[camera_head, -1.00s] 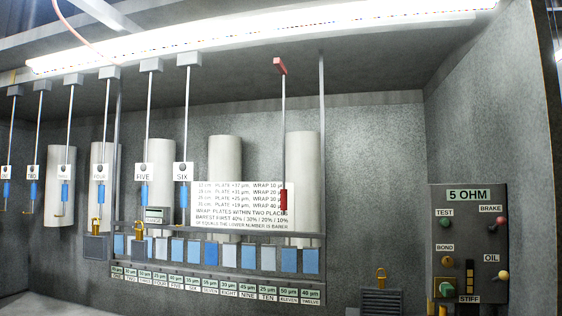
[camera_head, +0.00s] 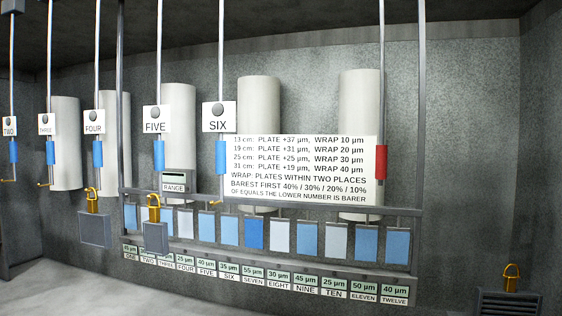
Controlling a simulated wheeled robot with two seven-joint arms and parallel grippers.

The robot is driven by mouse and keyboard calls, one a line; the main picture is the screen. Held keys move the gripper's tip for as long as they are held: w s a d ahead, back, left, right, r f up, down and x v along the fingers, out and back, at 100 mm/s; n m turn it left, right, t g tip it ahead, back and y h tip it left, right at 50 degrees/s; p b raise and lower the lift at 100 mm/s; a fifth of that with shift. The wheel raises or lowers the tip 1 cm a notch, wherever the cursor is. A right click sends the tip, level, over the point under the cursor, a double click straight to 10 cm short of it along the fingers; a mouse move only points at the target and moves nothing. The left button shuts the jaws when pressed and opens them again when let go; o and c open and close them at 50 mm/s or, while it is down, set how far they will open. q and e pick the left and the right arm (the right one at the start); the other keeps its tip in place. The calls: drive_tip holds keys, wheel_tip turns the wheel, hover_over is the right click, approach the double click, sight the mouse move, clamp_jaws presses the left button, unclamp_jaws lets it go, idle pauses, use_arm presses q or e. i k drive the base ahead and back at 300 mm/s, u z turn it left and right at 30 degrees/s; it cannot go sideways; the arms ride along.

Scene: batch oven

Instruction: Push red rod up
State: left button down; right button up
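The red rod shows as a thin grey hanging rod (camera_head: 382,80) with a red grip (camera_head: 381,162) near its lower end. It hangs at the right of the rack, just right of the white text board (camera_head: 300,170) and in front of a pale cylinder. Its top end is out of the picture. Neither of my grippers shows in the head view, and nothing is seen touching the red grip.
Several rods with blue grips (camera_head: 221,157) hang at the left, with number cards. A rack rail (camera_head: 300,206) holds blue and white plates above labelled displays. Brass padlocks (camera_head: 153,206) hang at the left. A grey post (camera_head: 421,120) stands right of the red grip.

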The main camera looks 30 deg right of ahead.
sight(381, 155)
drive_tip(key=z, duration=0.25)
drive_tip(key=i, duration=1.5)
drive_tip(key=z, duration=0.7)
